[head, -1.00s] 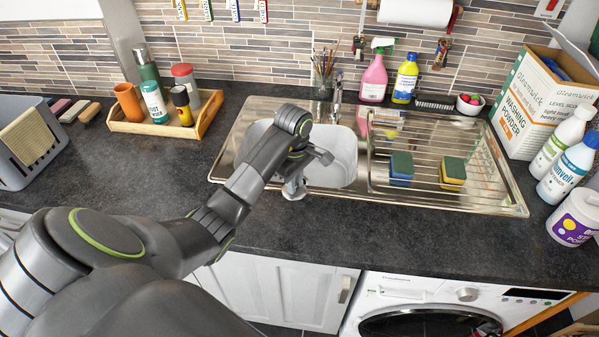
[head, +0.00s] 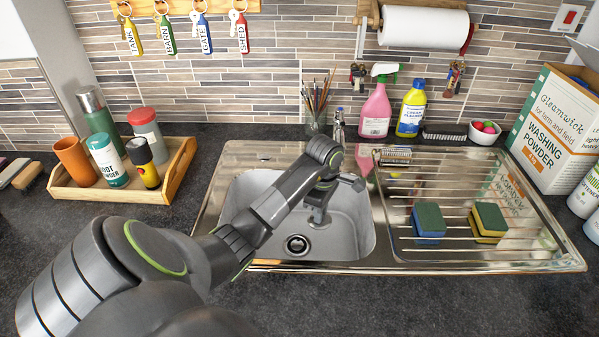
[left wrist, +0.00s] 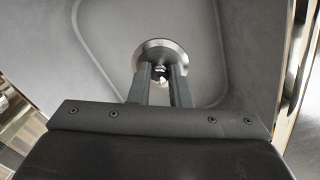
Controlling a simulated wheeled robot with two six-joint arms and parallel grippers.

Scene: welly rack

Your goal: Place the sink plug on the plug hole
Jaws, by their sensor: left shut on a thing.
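The sink plug (left wrist: 180,49) is a round metal disc with a small knob. In the left wrist view, the knob is between the fingers of my left gripper (left wrist: 160,78), which is shut on it. In the head view, my left gripper (head: 319,212) points down inside the sink basin, with the plug (head: 319,223) small at its tips. The plug hole (head: 297,245), a dark hole with a metal ring, is in the basin floor, just left of and nearer than the gripper. I cannot tell the plug's height above the floor. My right gripper is out of view.
The basin (head: 357,235) has raised walls around the gripper. The drainer (head: 470,250) on the right holds two sponges (head: 429,222). The tap (head: 338,125) and bottles stand behind. A wooden tray (head: 82,196) with flasks is at left.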

